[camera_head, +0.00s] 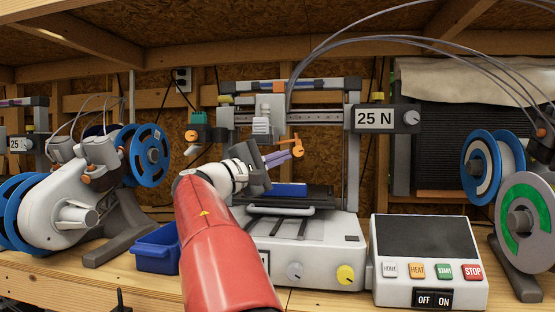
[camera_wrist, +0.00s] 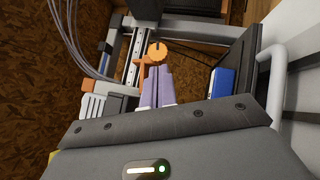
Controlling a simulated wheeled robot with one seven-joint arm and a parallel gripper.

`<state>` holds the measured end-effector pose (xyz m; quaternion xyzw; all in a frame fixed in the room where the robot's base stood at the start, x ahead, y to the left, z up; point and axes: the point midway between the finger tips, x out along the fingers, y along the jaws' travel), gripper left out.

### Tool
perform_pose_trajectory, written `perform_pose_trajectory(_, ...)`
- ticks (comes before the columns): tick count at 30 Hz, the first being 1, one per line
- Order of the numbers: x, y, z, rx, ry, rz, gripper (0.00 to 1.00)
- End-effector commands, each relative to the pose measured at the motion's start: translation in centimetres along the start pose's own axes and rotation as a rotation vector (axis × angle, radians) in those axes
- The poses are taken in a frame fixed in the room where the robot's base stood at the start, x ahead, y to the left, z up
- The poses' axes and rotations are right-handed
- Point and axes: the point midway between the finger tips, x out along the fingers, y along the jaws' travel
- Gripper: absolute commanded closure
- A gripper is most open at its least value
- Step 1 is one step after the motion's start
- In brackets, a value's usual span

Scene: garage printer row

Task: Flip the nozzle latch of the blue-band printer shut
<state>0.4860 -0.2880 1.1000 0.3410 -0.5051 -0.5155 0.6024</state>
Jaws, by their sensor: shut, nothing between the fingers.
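The printer (camera_head: 300,230) in the middle of the bench has a white base and a grey frame with a "25 N" plate. A small blue patch shows on its top bar. An orange latch (camera_head: 297,149) with a round knob sits at the print head, and the wrist view also shows this latch (camera_wrist: 158,54). My gripper (camera_head: 297,153) is shut and empty, its purple fingertips at the latch's lower part. In the wrist view the fingertips (camera_wrist: 157,72) overlap the latch just below the knob; I cannot tell whether they touch. The tips partly hide the latch's arm.
A blue block (camera_head: 290,190) lies on the dark print bed, below my gripper. A blue bin (camera_head: 157,250) stands left of the printer. A button panel (camera_head: 428,262) stands at the right. Spools (camera_head: 150,150) flank both sides, and feed tubes arch above.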

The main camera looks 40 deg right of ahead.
Motion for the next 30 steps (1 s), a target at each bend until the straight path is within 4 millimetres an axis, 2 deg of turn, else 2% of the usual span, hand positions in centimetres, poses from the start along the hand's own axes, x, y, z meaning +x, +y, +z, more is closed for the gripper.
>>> perform_pose_trajectory(20, 0.22, -0.1, 0.25, -0.075, 0.0, 0.076, 1.0)
perform_pose_trajectory(30, 0.59, -0.42, 0.64, -0.197, -0.003, 0.197, 1.0)
